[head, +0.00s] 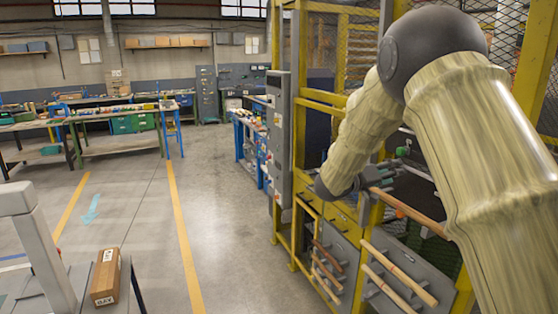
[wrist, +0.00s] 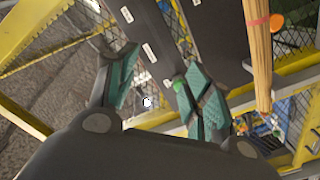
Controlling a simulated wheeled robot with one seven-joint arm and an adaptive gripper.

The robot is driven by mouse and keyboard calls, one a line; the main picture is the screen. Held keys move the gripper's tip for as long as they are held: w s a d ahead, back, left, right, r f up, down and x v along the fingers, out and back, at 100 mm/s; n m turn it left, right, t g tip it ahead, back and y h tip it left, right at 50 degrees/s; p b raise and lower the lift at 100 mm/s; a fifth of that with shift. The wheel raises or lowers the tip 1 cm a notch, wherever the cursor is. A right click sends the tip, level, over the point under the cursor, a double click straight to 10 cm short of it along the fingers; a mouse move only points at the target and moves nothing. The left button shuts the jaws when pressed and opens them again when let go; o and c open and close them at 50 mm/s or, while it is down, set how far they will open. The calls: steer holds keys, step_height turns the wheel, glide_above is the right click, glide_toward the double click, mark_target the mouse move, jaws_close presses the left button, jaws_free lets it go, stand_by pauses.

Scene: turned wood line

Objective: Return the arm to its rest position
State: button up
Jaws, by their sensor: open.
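My arm reaches from the right of the head view toward the yellow machine frame (head: 283,215). My gripper (head: 382,180) is at the frame, close above a wooden rod (head: 412,210) that slants down to the right. In the wrist view my gripper (wrist: 160,90) is open, its teal finger pads apart with nothing held between them. In that view a wooden rod (wrist: 259,55) with a red-orange mark passes to the right of the fingers, outside them. The rod's contact with its support is hard to make out.
More wooden rods (head: 402,270) rest on grey panels below the gripper. Wire mesh and yellow posts stand close around the arm. A grey control cabinet (head: 280,140) is left of the frame. A cardboard box (head: 105,278) sits at lower left. The floor (head: 225,230) between is clear.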

steer(key=s+a+f+n+t+y+b, duration=0.1)
steer(key=s+f+n+t+y, duration=0.15)
steer(key=f, duration=1.15)
steer(key=s+f+n+t+y+b, duration=0.1)
steer(key=s+f+n+y+b, duration=0.2)
steer(key=f, duration=1.2)
steer(key=s+a+f+g+y, duration=0.25)
steer(key=s+f+y, duration=0.25)
steer(key=s+f, duration=1.2)
steer(key=s+a+f+g+y+b, duration=0.1)
steer(key=s+f, duration=0.5)
steer(key=s, duration=0.6)
steer(key=s+a+f+m+g+y+b, duration=0.1)
steer(key=s+a+f+g+y, duration=0.2)
steer(key=s, duration=1)
steer(key=s+a+f+g+y+b, duration=0.1)
steer(key=s+a+f+g+y, duration=0.1)
steer(key=s+f, duration=0.7)
steer(key=s+a+g, duration=0.1)
steer(key=s+g, duration=0.1)
steer(key=s, duration=0.2)
steer(key=shift+a+f+m+b, duration=0.2)
steer(key=shift+a+m+b, duration=0.15)
steer(key=shift+a+b, duration=0.05)
